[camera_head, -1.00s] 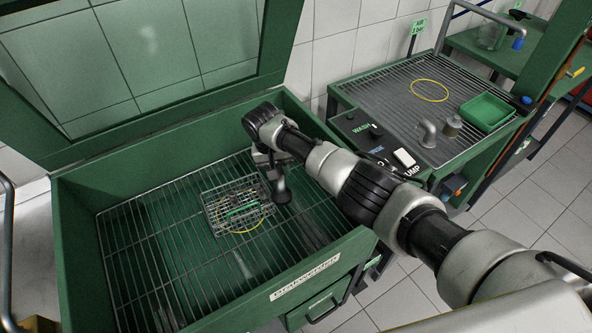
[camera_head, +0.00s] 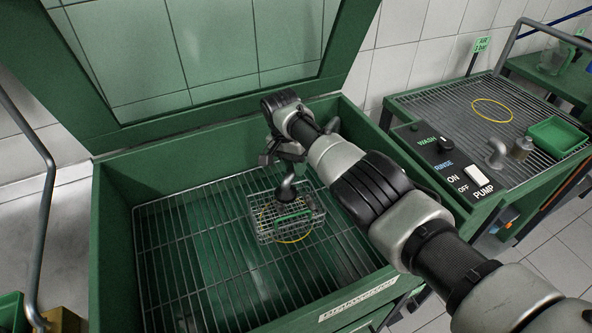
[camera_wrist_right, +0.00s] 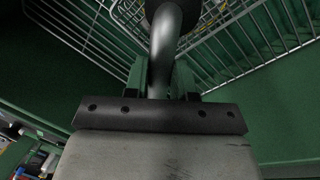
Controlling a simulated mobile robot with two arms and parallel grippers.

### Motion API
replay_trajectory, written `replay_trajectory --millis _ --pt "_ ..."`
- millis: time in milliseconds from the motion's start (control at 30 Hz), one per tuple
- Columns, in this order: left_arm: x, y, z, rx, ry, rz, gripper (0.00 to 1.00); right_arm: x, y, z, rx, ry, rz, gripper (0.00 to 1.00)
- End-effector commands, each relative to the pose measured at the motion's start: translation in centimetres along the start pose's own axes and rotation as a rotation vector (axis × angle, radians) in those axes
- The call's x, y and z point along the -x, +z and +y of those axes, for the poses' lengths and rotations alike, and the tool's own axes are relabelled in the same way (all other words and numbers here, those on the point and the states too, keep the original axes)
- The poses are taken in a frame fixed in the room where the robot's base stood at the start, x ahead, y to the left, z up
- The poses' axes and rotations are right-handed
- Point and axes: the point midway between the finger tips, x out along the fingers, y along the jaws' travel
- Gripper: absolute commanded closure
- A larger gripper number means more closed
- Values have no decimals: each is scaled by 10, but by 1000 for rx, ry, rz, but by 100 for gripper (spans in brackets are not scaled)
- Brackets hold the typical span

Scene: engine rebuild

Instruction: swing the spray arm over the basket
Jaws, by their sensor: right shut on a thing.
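The wire basket (camera_head: 262,232) sits on the rack in the green washer tank, a green part (camera_head: 293,217) inside it and a yellow ring around its base. The grey spray arm (camera_head: 287,187) hangs with its head above the back part of the basket. My right gripper (camera_head: 284,153) is at the tank's back wall, shut on the spray arm. In the right wrist view the bent tube of the spray arm (camera_wrist_right: 163,45) runs between the jaws of my right gripper (camera_wrist_right: 163,78), and basket wires (camera_wrist_right: 215,12) show beyond. My left gripper is out of view.
The tank's rack (camera_head: 190,262) is clear left of the basket. The lid (camera_head: 200,50) stands open behind. To the right are a control panel with a wash/rinse knob (camera_head: 445,145) and pump switch (camera_head: 476,179), and a draining top with a green tray (camera_head: 556,136).

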Motion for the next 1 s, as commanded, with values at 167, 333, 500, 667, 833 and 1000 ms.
replay_trajectory --millis 167,333,500,667,833,1000 --pt "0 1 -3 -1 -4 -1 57 4 -1 -2 -11 -10 3 100" --pt "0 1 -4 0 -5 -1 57 4 -1 -2 -12 -13 4 100" --pt "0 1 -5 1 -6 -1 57 4 -1 -2 -11 -12 4 53" --pt "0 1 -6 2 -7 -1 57 3 -1 -2 -9 -9 2 49" --pt "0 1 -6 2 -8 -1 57 4 -1 -1 -8 -7 2 49" --pt "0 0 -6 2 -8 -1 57 24 -1 -2 -7 -10 4 49"
